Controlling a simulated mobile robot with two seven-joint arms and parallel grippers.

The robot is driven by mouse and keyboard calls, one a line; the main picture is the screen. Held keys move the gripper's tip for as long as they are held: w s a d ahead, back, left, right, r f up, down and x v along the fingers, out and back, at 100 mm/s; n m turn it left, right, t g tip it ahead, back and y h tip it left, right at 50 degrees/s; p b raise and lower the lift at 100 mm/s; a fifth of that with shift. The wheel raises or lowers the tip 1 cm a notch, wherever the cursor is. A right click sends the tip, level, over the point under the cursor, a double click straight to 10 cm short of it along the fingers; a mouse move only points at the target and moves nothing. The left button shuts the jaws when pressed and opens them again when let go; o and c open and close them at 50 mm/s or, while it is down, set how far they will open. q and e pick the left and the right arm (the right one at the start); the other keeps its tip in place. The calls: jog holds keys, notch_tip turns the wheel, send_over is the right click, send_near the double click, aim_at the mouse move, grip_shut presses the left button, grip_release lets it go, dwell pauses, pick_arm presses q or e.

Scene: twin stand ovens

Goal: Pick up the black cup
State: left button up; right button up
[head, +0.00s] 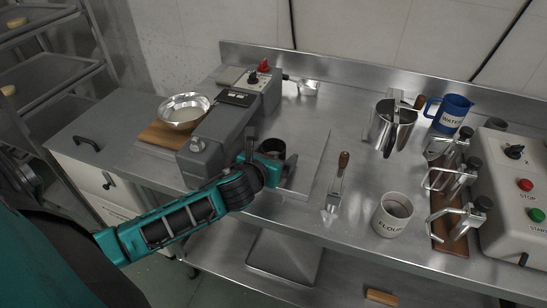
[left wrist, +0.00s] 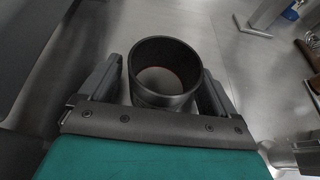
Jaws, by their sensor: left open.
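The black cup (head: 272,148) stands upright on the steel counter, beside the grey scale-like machine; my left gripper hides part of it in the head view. In the left wrist view the cup (left wrist: 164,68) shows its round open rim and looks empty. My left gripper (head: 270,165) is open, with one finger on each side of the cup. In the left wrist view the left gripper's fingers (left wrist: 162,85) flank the cup, with a narrow gap visible at the left. Whether the right finger touches it I cannot tell. My right gripper is not in view.
A grey machine (head: 215,140) and a metal bowl (head: 184,108) on a board stand left of the cup. Bare counter lies between cup and scraper.

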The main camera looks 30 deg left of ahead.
pick_arm(q)
jog(key=c, duration=1.1)
notch_tip(320, 180, up, 20)
jog(key=p, duration=0.3)
jog(key=shift+p, duration=0.35)
